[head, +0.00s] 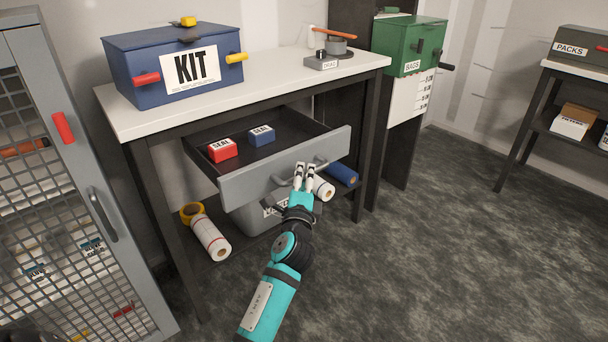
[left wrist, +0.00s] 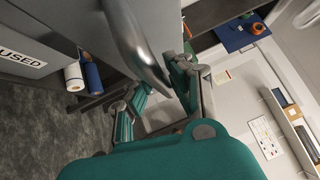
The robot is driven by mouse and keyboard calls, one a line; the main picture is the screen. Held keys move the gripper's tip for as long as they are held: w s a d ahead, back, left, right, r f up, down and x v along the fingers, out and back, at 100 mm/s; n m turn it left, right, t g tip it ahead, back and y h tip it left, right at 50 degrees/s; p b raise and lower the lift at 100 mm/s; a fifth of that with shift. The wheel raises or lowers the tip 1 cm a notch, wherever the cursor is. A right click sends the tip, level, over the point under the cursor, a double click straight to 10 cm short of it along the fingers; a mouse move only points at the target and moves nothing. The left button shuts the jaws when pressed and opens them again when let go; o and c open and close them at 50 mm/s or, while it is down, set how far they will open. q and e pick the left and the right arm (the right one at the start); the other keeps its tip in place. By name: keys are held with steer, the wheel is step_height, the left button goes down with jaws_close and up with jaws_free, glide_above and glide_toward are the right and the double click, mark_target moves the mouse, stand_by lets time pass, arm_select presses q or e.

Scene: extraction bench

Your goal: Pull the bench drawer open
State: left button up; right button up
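The bench drawer (head: 252,180) is pulled well out from under the white-topped bench (head: 270,84). Its grey front faces me, and its dark inside shows. A red box (head: 222,151) and a blue box (head: 261,135) lie in it. My left gripper (head: 305,172) is at the handle on the drawer front, its two fingers a little apart. In the left wrist view, the silver handle (left wrist: 138,48) runs between the fingers of my left gripper (left wrist: 160,85), which appear closed on it. The fingers partly hide the handle in the head view.
A blue KIT box (head: 133,77) and a small hotplate (head: 326,62) stand on the bench. Rolls (head: 208,236) and a grey bin (head: 262,220) sit below the drawer. A mesh cabinet (head: 75,160) stands at left. The floor at right is clear.

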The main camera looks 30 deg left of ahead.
arm_select(q)
steer(key=o, duration=0.4)
steer(key=shift+a+f, duration=0.1)
steer(key=shift+f, duration=0.05)
steer(key=v, duration=1.2)
